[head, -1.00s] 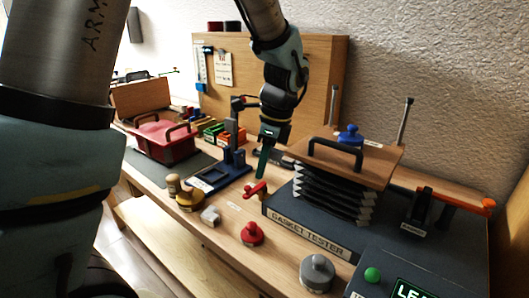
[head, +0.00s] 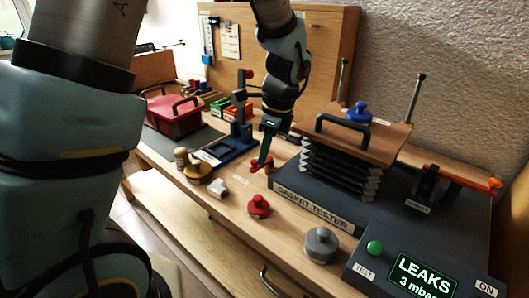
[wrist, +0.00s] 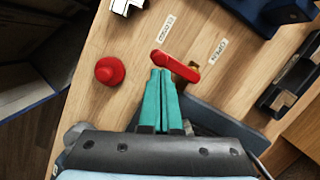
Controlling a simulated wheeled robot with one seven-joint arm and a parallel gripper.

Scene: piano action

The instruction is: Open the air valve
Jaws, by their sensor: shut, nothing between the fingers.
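The air valve has a red lever (wrist: 178,67) on a brass body (wrist: 192,72), on the wooden bench top. In the wrist view a CLOSED label (wrist: 166,28) lies beyond the lever's free left end, and an OPEN label (wrist: 219,49) lies beyond its right end. My gripper (wrist: 161,72) is shut and empty, its teal fingertips right beside the lever's near side; I cannot tell whether they touch. In the head view the fingers partly cover the red lever (head: 255,167) at the left corner of the gasket tester (head: 317,209).
A red knobbed piece (head: 259,206) and a grey one (head: 320,245) stand on the bench in front. Bellows under a wooden board (head: 390,138) rise right of my gripper. A blue stand (head: 240,135) is behind left. The tester display (head: 422,277) reads LEAKS.

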